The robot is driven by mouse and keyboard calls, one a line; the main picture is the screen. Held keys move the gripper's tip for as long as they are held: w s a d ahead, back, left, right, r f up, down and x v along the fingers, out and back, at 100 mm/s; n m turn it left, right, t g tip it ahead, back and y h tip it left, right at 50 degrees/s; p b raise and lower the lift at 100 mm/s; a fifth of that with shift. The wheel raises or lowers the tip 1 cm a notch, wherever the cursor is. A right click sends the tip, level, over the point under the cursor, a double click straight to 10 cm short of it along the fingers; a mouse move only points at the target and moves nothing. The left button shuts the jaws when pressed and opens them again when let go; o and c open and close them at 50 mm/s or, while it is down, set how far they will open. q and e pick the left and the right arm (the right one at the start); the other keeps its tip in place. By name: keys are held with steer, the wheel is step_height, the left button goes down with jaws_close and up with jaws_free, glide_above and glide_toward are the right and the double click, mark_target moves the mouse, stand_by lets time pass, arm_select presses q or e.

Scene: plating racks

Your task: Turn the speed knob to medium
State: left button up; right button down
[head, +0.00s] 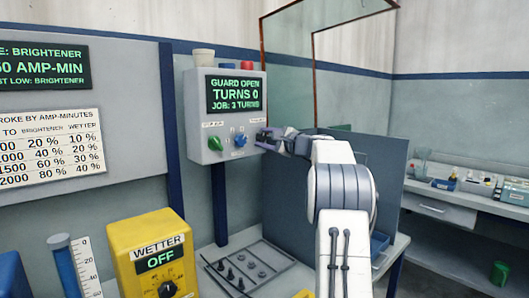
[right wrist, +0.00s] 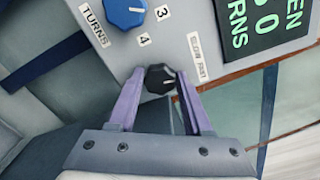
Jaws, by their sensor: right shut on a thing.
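A black knob (right wrist: 160,77) with a white pointer line sits at the box's lower corner in the right wrist view, by a small label I cannot read clearly. My right gripper (head: 268,138) is at the box's lower right. Its two purple fingers (right wrist: 160,92) are shut on the black knob, one on each side. The blue knob also shows in the right wrist view (right wrist: 124,12), near the numbers 3 and 4. My left gripper is out of view.
The box's screen (head: 234,94) reads GUARD OPEN, TURNS 0, JOB: 3 TURNS. A yellow WETTER box (head: 125,240), reading OFF, stands at the lower left. A grey tray (head: 217,257) with small dark parts lies below. A blue-grey panel (head: 385,175) stands behind my right arm.

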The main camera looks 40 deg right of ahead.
steer(key=shift+f+n+b, duration=0.15)
steer(key=shift+n+b, duration=1)
steer(key=shift+n, duration=0.15)
steer(key=shift+c, duration=1.6)
jaws_free()
steer(key=shift+s, duration=0.1)
steer(key=s+b, duration=0.3)
steer(key=s, duration=0.7)
steer(key=shift+s+d, duration=0.15)
steer(key=shift+d, duration=0.2)
